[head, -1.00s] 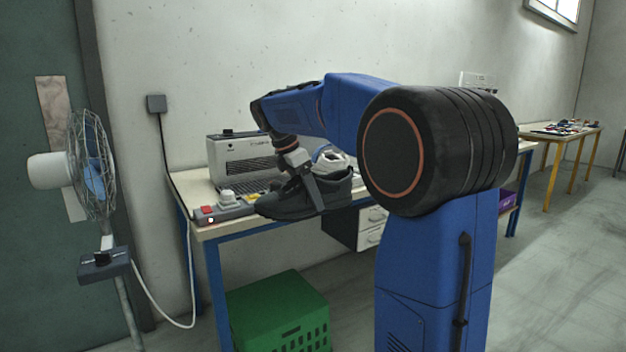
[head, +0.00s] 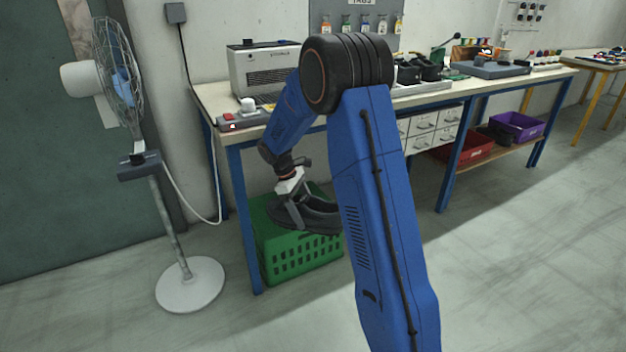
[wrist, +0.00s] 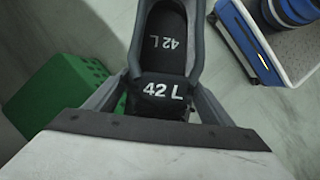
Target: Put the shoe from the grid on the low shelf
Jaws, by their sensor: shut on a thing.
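A dark grey shoe (head: 322,217) hangs in my gripper (head: 293,208), held in the air in front of the bench. In the wrist view the shoe (wrist: 168,55) sits between both fingers, with its heel end towards me and "42 L" on its tab and insole. The gripper is shut on it. Part of the shoe is hidden behind my arm in the head view. The low shelf (head: 503,153) is a wooden board under the right part of the bench, to the right of my gripper and apart from it.
A red bin (head: 470,149) and a purple bin (head: 517,126) occupy the shelf. A green crate (head: 300,262) stands on the floor behind the shoe. A fan (head: 190,285) stands at left. A blue bench leg (head: 460,160) stands at the shelf's left end. The right floor is clear.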

